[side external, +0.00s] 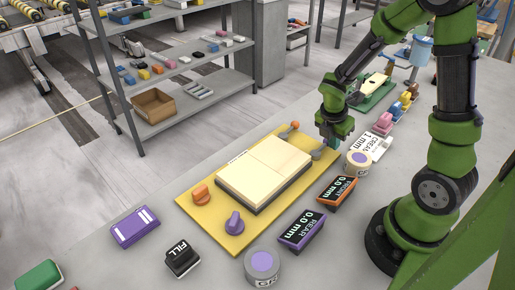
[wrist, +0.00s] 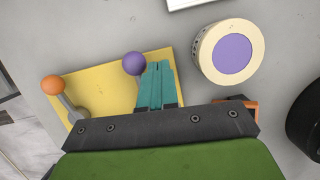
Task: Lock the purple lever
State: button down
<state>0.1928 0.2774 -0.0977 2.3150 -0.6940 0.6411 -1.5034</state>
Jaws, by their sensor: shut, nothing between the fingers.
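The purple lever's ball (wrist: 134,62) shows in the wrist view at the edge of the yellow board (wrist: 100,75); the rest of that lever is mostly hidden behind my gripper. My gripper (wrist: 158,66) has its teal fingers together with nothing between them. They are immediately right of the purple ball, overlapping its edge in the picture; I cannot tell whether they touch. In the side view my gripper (side external: 331,143) is low at the board's far right corner. A cream slab (side external: 264,170) lies on the board. An orange-ball lever (side external: 295,125) stands at the board's far edge.
On the board's near end are an orange knob (side external: 200,193) and a purple knob (side external: 234,222). Beside it stand a purple-topped cream round container (side external: 358,162) and displays reading 0.0 mm, one orange-framed (side external: 337,191), one purple-framed (side external: 301,230). A grey round container (side external: 262,267) is nearer.

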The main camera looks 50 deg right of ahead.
jog(key=s+a, duration=0.2)
jog(key=shift+s+a+r, duration=0.15)
jog(key=shift+s+r, duration=0.2)
jog(key=shift+s, duration=0.05)
notch_tip(320, 180, up, 10)
jog(key=s+a, duration=0.2)
jog(key=shift+s+f, duration=0.2)
jog(key=a+r+m+t+y, duration=0.5)
jog(key=a+r+m, duration=0.5)
jog(key=m, duration=1.1)
jog(key=a+t, duration=0.2)
jog(key=a, duration=0.1)
jog(key=shift+w+r, duration=0.3)
jog(key=shift+w, duration=0.1)
